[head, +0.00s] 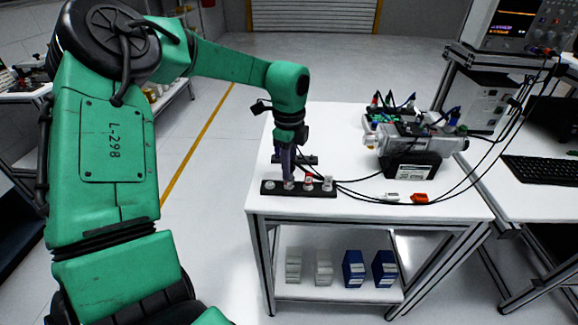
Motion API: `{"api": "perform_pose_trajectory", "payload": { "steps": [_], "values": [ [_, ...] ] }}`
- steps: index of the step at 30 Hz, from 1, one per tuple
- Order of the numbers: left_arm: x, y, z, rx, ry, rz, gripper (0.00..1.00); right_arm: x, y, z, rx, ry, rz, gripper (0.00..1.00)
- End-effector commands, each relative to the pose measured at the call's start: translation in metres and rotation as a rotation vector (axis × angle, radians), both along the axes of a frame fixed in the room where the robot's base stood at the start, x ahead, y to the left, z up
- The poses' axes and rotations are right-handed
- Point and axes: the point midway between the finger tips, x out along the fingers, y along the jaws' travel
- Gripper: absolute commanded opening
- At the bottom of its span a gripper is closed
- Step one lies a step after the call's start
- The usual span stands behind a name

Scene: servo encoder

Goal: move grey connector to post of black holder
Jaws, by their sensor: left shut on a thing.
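The black holder (300,190) is a low strip near the front left edge of the white table, with a row of posts along it. My left gripper (289,178) points down over the holder, at its second post from the left. It is shut on a small piece, apparently the grey connector (289,185), which is mostly hidden by the fingers. I cannot tell whether it sits on the post or just above it. A red-topped piece (309,178) and a pale piece (328,184) stand on the posts to the right. My right gripper is out of view.
A silver servo motor (412,140) rests on a black block (410,166) at the right. Black cables cross the table toward the holder. A white connector (391,196) and an orange-red connector (420,198) lie near the front edge. Boxes stand on the lower shelf.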

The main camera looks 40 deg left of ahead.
Motion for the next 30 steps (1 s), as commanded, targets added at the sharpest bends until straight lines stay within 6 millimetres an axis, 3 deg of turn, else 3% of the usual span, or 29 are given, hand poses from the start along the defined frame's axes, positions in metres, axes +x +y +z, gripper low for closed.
{"api": "perform_pose_trajectory", "payload": {
  "steps": [22, 23, 25, 30],
  "values": [
    [-0.0001, -0.0001, -0.0072, 0.0, 0.0, 0.0, 0.0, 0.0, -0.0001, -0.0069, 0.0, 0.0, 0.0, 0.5],
    [-0.0001, -0.0001, -0.0072, 0.0, 0.0, 0.0, 0.33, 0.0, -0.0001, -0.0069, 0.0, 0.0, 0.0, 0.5],
    [-0.0001, -0.0001, -0.0072, 0.0, 0.0, 0.0, 0.6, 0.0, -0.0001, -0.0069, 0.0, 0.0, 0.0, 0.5],
    [-0.0001, -0.0001, -0.0072, 0.0, 0.0, 0.0, 0.61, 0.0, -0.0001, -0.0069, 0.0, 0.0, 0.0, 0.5]
  ]
}}
